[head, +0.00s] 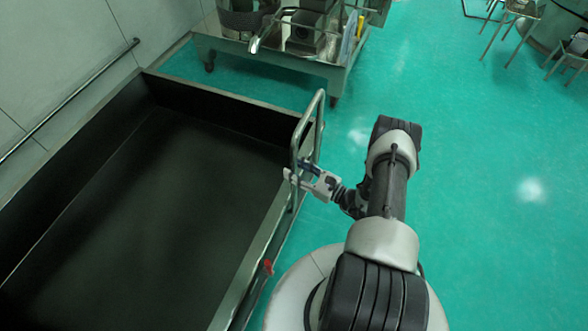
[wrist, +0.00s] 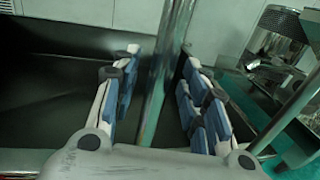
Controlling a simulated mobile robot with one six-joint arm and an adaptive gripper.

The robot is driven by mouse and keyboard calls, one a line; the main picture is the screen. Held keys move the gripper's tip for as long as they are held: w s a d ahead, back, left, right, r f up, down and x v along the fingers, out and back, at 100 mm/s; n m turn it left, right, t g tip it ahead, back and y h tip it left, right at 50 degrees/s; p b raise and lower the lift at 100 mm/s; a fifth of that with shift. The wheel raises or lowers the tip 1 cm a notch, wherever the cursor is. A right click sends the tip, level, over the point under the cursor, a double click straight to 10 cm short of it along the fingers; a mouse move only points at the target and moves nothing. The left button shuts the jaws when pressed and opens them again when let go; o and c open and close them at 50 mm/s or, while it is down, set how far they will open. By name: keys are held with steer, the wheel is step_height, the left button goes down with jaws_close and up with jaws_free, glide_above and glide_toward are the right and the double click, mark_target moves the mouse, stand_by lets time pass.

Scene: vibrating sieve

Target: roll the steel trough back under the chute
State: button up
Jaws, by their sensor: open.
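The steel trough (head: 252,258) is a large, dark, open box on the left of the head view; its inside looks empty. A bent tube handle (head: 296,140) stands up at its right side. My gripper (head: 297,172) is at this handle, low on its upright part. In the wrist view, the handle bar (wrist: 164,75) runs between the two spread, blue-padded fingers of my gripper (wrist: 158,62), with gaps showing on both sides. A curved metal spout (head: 262,35), perhaps the chute, sticks out from the machine beyond the trough's far end.
The sieve machine stands on a steel wheeled frame (head: 265,55) past the trough. A wall with a rail (head: 70,98) runs along the left. Stools (head: 515,20) stand at the far right. The green floor (head: 480,150) to the right is clear.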

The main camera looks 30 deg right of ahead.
steer(key=shift+w+a, duration=0.25)
steer(key=shift+w, duration=0.2)
jaws_close()
stand_by(0.3)
